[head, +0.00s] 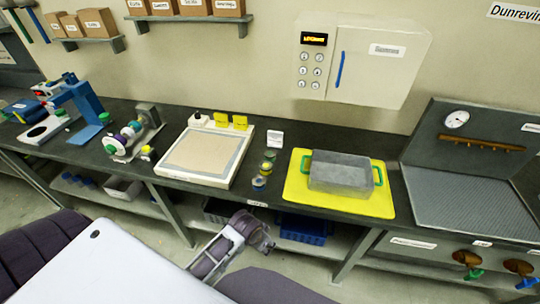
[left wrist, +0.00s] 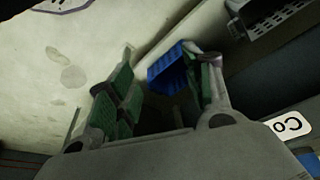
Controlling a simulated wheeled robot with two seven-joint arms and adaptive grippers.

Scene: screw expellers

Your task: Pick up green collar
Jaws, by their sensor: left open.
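A small stack or row of round pieces stands on the bench in the head view: a green one (head: 269,155) at the back, a yellowish one (head: 265,168), and a blue one (head: 259,183) at the front. I cannot tell for sure that the green one is the collar. My left gripper (head: 257,232) is in front of the bench edge, apart from these pieces. In the left wrist view my left gripper (left wrist: 160,78) is open and empty, with green pads on its fingers. No collar shows there. My right gripper is not in view.
A yellow mat (head: 380,207) with a grey green-handled tray (head: 340,172) lies right of the pieces. A white-framed board (head: 205,155) lies left. A machine with coloured discs (head: 130,135) stands farther left. A blue basket (head: 305,230) is below the bench; a blue basket (left wrist: 165,72) shows beyond the fingers.

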